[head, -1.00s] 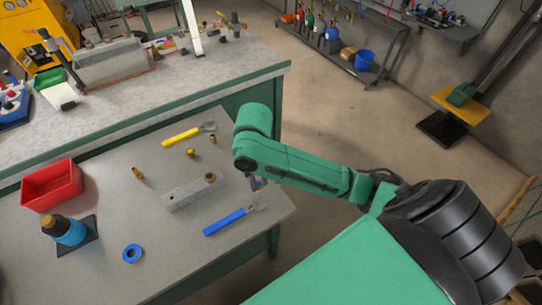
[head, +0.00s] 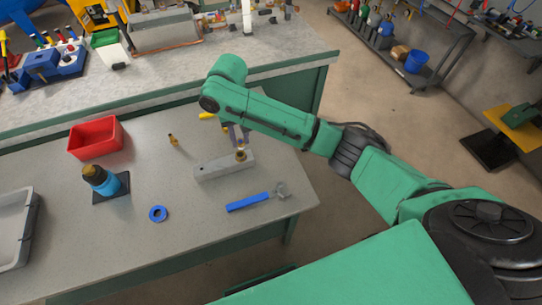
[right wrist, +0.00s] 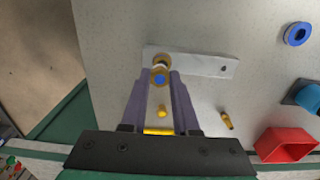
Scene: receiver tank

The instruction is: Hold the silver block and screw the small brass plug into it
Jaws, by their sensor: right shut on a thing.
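The silver block (head: 215,170) lies flat on the near table, with a brass fitting (head: 241,154) standing at its right end. In the right wrist view the block (right wrist: 205,65) shows this fitting (right wrist: 160,60) at its left end. My right gripper (head: 238,140) is just behind and above that end. In the right wrist view its fingers (right wrist: 161,75) are shut on a small brass plug (right wrist: 160,79) with a blue centre. The plug looks beside or above the fitting; I cannot tell if they touch. My left gripper is not in view.
A yellow wrench (head: 207,116) is partly hidden by my arm.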

